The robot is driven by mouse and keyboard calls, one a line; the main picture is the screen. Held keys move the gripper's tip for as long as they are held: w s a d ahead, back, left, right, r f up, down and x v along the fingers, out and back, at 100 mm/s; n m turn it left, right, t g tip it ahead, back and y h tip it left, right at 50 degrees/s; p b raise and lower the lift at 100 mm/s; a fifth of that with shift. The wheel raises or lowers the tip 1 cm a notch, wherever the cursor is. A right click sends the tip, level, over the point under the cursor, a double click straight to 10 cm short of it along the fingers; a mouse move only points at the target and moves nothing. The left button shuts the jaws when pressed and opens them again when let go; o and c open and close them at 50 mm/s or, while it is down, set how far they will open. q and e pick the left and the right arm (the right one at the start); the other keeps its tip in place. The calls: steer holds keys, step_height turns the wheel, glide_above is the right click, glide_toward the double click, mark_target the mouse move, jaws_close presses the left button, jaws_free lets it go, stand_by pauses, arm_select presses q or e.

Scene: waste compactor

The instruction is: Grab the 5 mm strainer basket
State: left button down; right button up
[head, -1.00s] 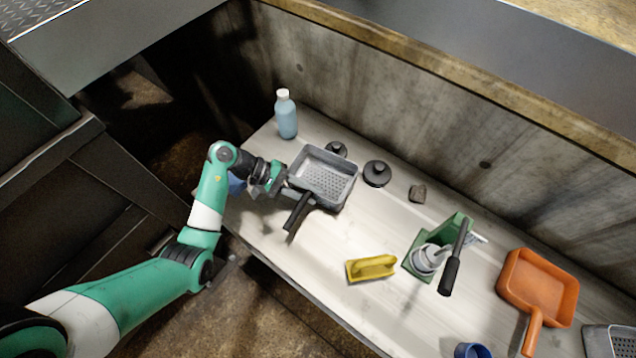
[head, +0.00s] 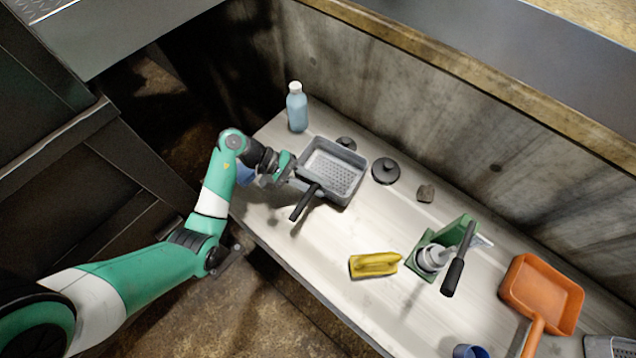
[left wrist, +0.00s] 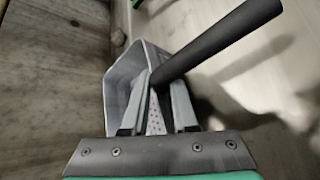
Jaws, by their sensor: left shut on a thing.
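A grey strainer basket (head: 346,178) with a perforated floor and a black handle (head: 306,203) is at the far left part of the bench in the head view. My left gripper (head: 290,167) is at its left wall, beside the handle. In the left wrist view, the fingers (left wrist: 158,108) are shut on the wall of the basket (left wrist: 122,80), and the handle (left wrist: 220,42) runs up to the right. I cannot tell whether the basket touches the bench. I cannot read a hole size. Another perforated grey basket (head: 606,345) shows partly at the lower right corner. My right gripper is not in view.
A blue bottle (head: 297,108) stands behind the basket. A round black weight (head: 385,171) and a stone (head: 425,194) lie to its right. A yellow float (head: 375,264), green stand (head: 428,256) and orange pan (head: 540,292) are farther right. A concrete wall backs the bench.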

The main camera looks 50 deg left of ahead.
arm_select(q)
steer(key=s+d+r+p, duration=0.5)
steer(key=s+d+r, duration=0.3)
steer(key=d+r, duration=0.3)
steer(key=shift+s+r, duration=0.2)
steer(key=shift+r, duration=0.3)
